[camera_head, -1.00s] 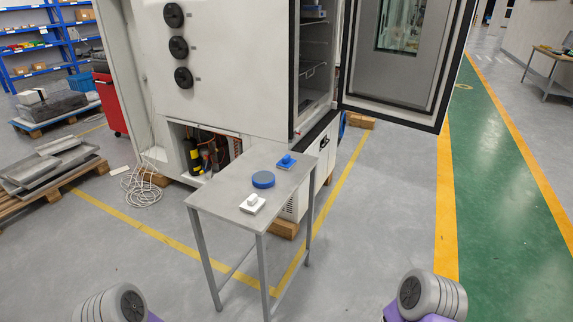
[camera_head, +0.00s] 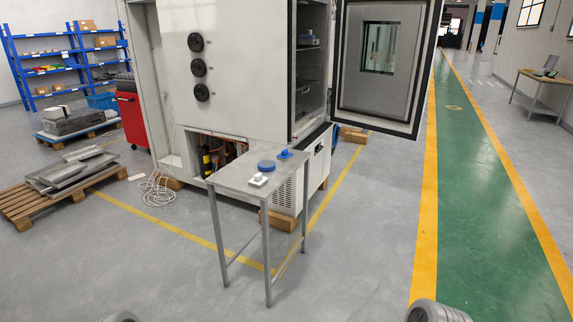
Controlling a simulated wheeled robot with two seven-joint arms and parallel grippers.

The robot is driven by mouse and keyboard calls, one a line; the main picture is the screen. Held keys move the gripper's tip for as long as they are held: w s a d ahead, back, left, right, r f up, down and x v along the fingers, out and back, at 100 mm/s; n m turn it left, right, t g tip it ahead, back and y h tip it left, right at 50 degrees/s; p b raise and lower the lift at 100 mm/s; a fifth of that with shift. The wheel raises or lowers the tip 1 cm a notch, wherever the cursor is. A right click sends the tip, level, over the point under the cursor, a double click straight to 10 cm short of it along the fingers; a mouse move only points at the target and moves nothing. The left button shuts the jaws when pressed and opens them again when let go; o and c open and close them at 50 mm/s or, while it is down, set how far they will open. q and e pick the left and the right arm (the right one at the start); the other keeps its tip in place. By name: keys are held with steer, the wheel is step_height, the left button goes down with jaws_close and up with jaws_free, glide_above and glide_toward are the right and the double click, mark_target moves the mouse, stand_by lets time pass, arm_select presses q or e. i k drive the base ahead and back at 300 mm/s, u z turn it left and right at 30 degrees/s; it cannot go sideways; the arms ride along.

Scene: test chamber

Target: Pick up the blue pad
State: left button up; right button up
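A round blue disc (camera_head: 266,165) lies on the top of a small grey metal table (camera_head: 230,181). Behind it to the right is a small blue piece with a raised part (camera_head: 284,154), near the table's back edge. A white piece with a raised part (camera_head: 259,180) lies in front of the disc. I cannot tell for sure which blue item is the pad. Neither of my grippers is in view. Only rounded grey parts of my arms show at the bottom edge, well short of the table.
A large white test chamber (camera_head: 240,75) stands right behind the table, its door (camera_head: 380,65) swung open to the right. Pallets (camera_head: 50,195) with metal trays and a red cabinet (camera_head: 132,118) are at the left. Floor in front of the table and the green lane (camera_head: 470,200) are clear.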

mark_target(284, 156)
steer(key=z, duration=0.55)
steer(key=i, duration=2.1)
steer(key=u, duration=1.05)
